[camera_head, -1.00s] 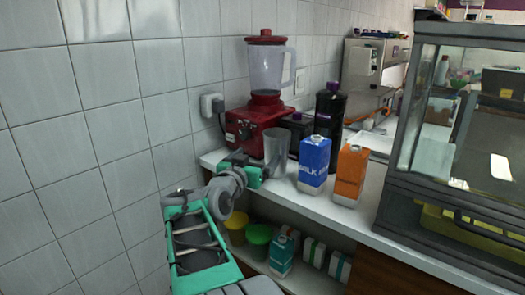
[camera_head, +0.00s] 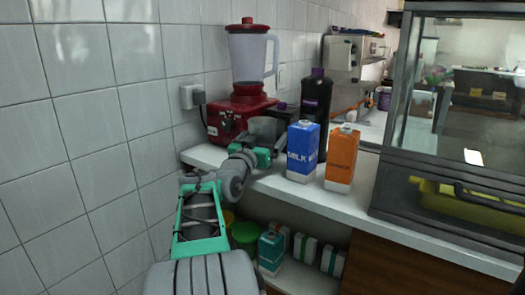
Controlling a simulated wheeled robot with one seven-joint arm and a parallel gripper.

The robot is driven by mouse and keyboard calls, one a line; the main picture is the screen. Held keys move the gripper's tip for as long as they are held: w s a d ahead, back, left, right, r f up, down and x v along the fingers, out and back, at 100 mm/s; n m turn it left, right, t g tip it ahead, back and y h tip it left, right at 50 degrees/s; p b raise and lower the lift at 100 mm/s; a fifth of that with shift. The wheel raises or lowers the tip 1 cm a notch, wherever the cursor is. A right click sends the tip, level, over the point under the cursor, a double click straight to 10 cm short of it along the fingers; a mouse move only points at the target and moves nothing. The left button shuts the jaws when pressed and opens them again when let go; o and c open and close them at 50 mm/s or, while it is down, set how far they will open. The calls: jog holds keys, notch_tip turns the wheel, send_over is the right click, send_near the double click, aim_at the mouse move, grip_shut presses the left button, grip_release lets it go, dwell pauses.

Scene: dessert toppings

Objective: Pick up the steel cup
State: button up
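The steel cup (camera_head: 262,128) is a grey cup on the counter, in front of the red blender and left of the blue milk carton. Only its upper part shows; my gripper hides the lower part. My gripper (camera_head: 270,147), with green and grey parts, is right at the cup and overlaps it in the picture. A grey finger shows by the cup's right side. I cannot tell whether the fingers touch the cup or how far they are closed.
The red blender (camera_head: 232,118) stands behind the cup. A blue milk carton (camera_head: 302,152) and an orange carton (camera_head: 341,160) stand to the right. A black bottle (camera_head: 315,105) is behind them. A glass case (camera_head: 455,150) fills the right. Bare counter (camera_head: 305,195) lies in front.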

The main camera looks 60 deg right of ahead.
jog(key=shift+d+r, duration=0.15)
jog(key=shift+d, duration=0.15)
jog(key=c, duration=1.9)
jog(key=shift+c, duration=0.7)
jog(key=shift+r, duration=0.2)
